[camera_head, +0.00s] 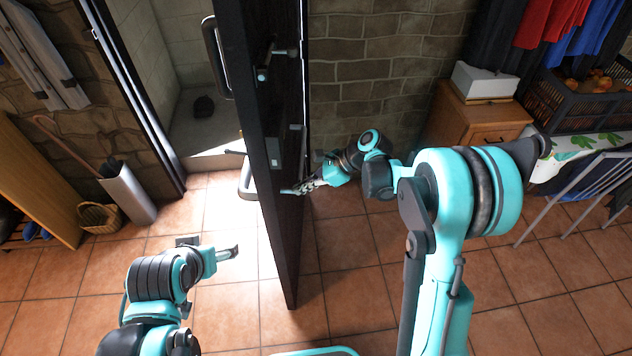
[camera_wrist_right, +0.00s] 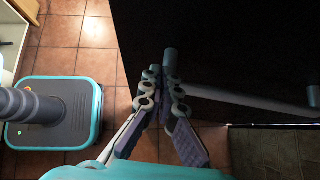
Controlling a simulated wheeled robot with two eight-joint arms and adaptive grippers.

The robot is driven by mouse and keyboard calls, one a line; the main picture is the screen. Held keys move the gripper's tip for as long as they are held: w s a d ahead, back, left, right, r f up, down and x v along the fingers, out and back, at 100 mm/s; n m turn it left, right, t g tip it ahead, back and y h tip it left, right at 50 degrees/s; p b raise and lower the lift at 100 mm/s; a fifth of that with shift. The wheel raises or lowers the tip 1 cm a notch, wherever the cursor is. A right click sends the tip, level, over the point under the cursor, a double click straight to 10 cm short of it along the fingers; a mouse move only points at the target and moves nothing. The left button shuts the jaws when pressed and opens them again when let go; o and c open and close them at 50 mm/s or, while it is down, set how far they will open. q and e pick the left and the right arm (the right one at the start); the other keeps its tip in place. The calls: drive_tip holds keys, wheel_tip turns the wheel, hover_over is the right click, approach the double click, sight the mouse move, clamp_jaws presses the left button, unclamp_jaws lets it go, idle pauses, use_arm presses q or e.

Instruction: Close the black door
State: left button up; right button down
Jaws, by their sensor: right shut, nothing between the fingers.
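The black door (camera_head: 262,120) stands open in the head view, seen nearly along its edge, with the doorway to its left. A long bar handle (camera_head: 213,60) is on its left side and a lever handle (camera_head: 283,52) is near its top. My right gripper (camera_head: 288,191) is at the door's right face, low down. In the right wrist view, its fingertips (camera_wrist_right: 161,70) are together and empty, close to the dark door panel (camera_wrist_right: 230,45) and a grey bar (camera_wrist_right: 250,97). Contact cannot be told. My left gripper (camera_head: 222,254) is left of the door, its fingers unclear.
Left of the doorway are an umbrella stand (camera_head: 128,192), a wicker basket (camera_head: 98,217) and a leaning wooden board (camera_head: 35,180). At the right are a wooden cabinet (camera_head: 480,122), a black crate (camera_head: 575,100) and a folding-legged table (camera_head: 575,195). Tiled floor is clear around the door's foot.

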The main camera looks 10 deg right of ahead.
sight(280, 191)
drive_tip(key=shift+w+a+r, duration=0.1)
drive_tip(key=shift+w+a, duration=0.05)
drive_tip(key=shift+a, duration=0.7)
drive_tip(key=shift+w+a+r, duration=0.1)
drive_tip(key=shift+w+a, duration=0.05)
drive_tip(key=shift+a, duration=0.7)
drive_tip(key=shift+a, duration=0.1)
